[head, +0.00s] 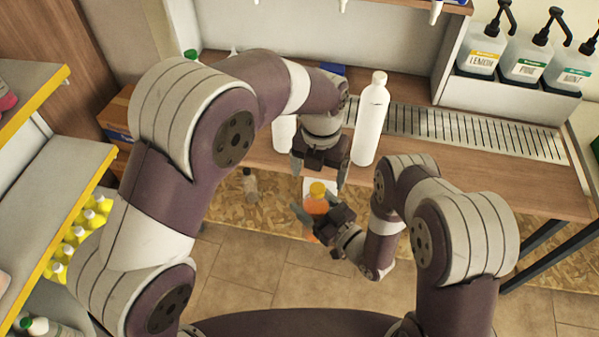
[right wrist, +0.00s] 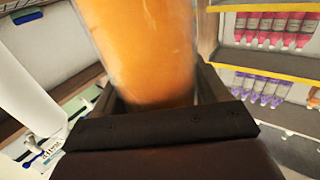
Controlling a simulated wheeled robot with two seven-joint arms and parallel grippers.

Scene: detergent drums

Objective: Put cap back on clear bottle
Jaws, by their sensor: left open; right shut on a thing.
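The clear bottle (head: 317,204) holds orange liquid and stands out in front of the counter in the head view. A yellow-orange round cap (head: 318,188) shows at its top; how firmly it sits I cannot tell. My right gripper (head: 322,224) is shut on the bottle's body. In the right wrist view the orange body (right wrist: 145,50) fills the space between the fingers, and its top is out of frame. My left gripper (head: 319,180) is open and points down over the bottle, with its fingers on either side of the cap, apparently not gripping it.
A tall white bottle (head: 370,125) stands on the counter just right of my left gripper; another white bottle (head: 284,132) is partly hidden behind my left arm. A drip grate (head: 470,132) and pump bottles (head: 525,60) are at the right. A shelf of yellow bottles (head: 82,232) is left.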

